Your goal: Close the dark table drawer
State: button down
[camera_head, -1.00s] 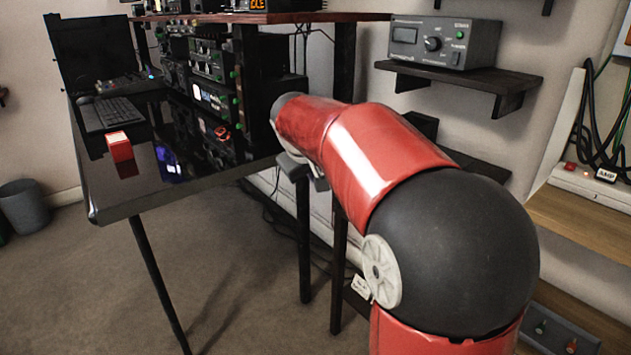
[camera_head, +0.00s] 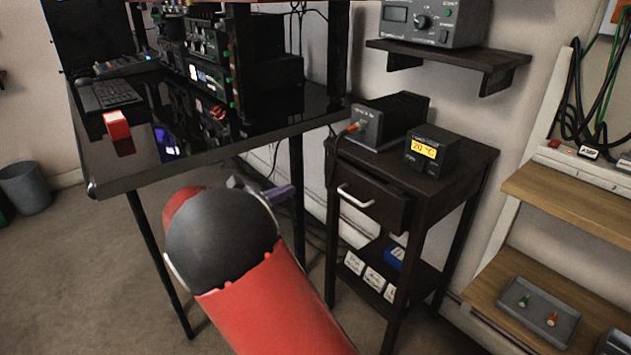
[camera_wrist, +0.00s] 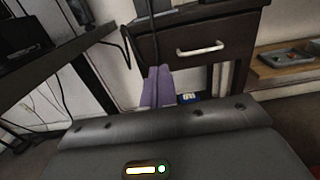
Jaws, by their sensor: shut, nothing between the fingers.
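The dark side table (camera_head: 470,160) stands right of centre in the head view. Its drawer (camera_head: 385,208) has a pale bar handle (camera_head: 355,196), and its front appears to stand out a little from the table's frame. In the wrist view the drawer front (camera_wrist: 150,45) and handle (camera_wrist: 200,48) lie beyond the fingers. My gripper (camera_head: 280,193) is left of the drawer in the head view, apart from it, partly hidden by my arm. Its purple fingers (camera_wrist: 157,86) are shut and empty, and appear below and left of the handle in the wrist view.
The black desk (camera_head: 200,160) with radios and a red box (camera_head: 116,125) stands at left. A black device and an orange-lit display box (camera_head: 432,150) sit on the side table. Wooden shelves (camera_head: 560,200) with a grey tray (camera_head: 537,308) are at right. Carpet is clear in front.

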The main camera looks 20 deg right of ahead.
aim_at(338, 169)
jog(key=x, duration=1.3)
jog(key=shift+w+d+f, duration=0.1)
jog(key=shift+d, duration=0.15)
jog(key=p+x, duration=0.1)
jog(key=x, duration=0.3)
jog(key=shift+d, duration=0.2)
jog(key=shift+a, duration=0.1)
